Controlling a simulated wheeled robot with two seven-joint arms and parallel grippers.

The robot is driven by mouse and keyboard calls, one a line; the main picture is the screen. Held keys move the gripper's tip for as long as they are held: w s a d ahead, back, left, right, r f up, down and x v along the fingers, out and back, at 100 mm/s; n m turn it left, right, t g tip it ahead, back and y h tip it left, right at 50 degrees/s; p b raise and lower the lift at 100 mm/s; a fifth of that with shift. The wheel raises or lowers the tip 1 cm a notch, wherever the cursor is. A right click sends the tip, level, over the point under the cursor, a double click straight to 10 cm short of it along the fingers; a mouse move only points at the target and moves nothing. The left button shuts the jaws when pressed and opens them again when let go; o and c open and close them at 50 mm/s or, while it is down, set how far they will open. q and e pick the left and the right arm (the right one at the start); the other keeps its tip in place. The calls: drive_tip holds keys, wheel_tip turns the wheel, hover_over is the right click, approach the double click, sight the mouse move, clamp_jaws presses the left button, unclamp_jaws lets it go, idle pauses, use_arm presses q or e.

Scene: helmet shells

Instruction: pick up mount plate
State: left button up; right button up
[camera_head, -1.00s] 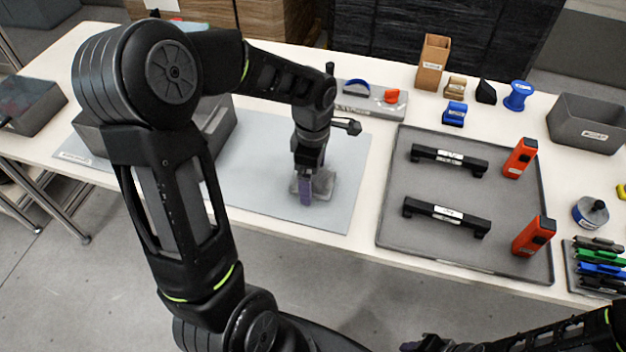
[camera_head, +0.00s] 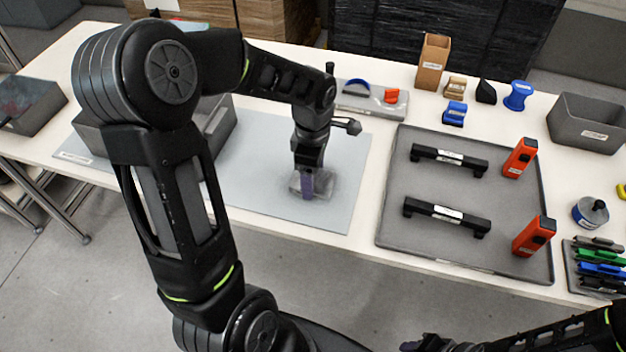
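A small grey plate-like piece (camera_head: 325,184), which looks like the mount plate, is on the grey mat (camera_head: 260,200) in the middle of the table. My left gripper (camera_head: 308,190) points down at it, with its purple finger in front of the piece. The finger and wrist cover part of the piece. I cannot tell whether the fingers are closed on it or stand around it. My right gripper (camera_head: 412,346) shows only a small part at the bottom edge, and its fingers cannot be made out.
A grey tray (camera_head: 400,235) to the right holds two black handles (camera_head: 448,159) and two orange tools (camera_head: 519,158). A grey bin (camera_head: 215,130) stands behind my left arm. Several small parts and another bin (camera_head: 588,122) line the back right.

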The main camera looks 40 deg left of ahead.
use_arm(q)
clamp_jaws()
drive_tip(key=shift+r, duration=0.1)
wheel_tip(320, 180, up, 10)
idle(0.7)
idle(0.5)
